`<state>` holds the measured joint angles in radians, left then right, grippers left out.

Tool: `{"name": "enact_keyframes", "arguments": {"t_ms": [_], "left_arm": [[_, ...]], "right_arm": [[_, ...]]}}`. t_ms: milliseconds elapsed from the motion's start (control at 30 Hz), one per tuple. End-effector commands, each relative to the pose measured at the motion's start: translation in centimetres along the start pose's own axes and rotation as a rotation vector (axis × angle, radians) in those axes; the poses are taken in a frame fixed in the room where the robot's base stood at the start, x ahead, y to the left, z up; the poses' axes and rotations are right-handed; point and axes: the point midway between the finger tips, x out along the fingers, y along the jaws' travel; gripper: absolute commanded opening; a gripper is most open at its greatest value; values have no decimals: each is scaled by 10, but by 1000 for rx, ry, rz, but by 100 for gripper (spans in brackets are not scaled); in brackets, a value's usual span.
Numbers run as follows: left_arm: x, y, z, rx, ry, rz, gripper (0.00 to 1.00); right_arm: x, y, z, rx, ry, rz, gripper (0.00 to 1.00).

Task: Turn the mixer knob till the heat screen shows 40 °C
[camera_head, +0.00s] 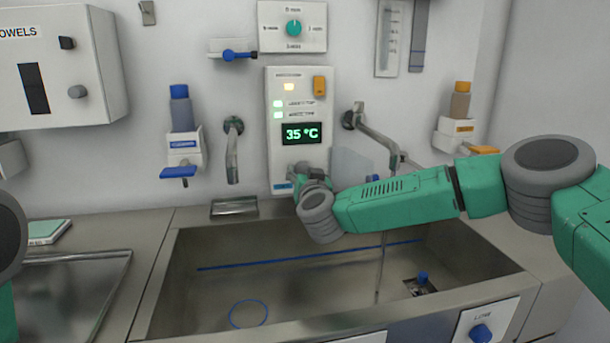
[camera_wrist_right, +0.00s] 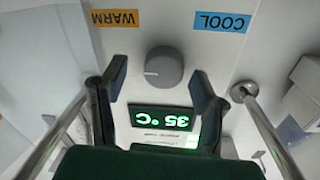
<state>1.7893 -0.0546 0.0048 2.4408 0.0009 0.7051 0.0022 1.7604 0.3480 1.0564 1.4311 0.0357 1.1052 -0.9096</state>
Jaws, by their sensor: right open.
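The heat screen (camera_head: 301,133) on the white wall panel (camera_head: 282,95) reads 35 °C in the head view. It also shows upside down in the wrist view (camera_wrist_right: 160,117). The grey round mixer knob (camera_wrist_right: 164,67) sits between the orange WARM label (camera_wrist_right: 115,18) and the blue COOL label (camera_wrist_right: 221,22). My right gripper (camera_wrist_right: 158,73) is open, its fingers spread on either side of the knob in the picture; contact cannot be told. In the head view my right gripper (camera_head: 308,172) is at the panel below the screen and hides the knob. My left gripper is out of view.
A steel sink (camera_head: 200,290) lies below the panel. A spout (camera_head: 232,155) stands left of the panel, and a tap pipe (camera_head: 378,140) right of it. A green dial (camera_head: 294,28) is above.

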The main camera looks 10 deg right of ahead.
Motion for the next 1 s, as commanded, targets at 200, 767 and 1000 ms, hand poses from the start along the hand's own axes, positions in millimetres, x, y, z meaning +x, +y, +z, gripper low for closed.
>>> {"name": "enact_keyframes", "arguments": {"t_ms": [200, 767, 1000], "left_arm": [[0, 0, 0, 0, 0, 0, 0], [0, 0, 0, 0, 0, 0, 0], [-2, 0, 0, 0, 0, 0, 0]], "right_arm": [[5, -2, 1, -2, -1, -2, 55], [5, -1, 0, 7, -1, -2, 6], [5, -2, -1, 81, -5, -1, 6]]}}
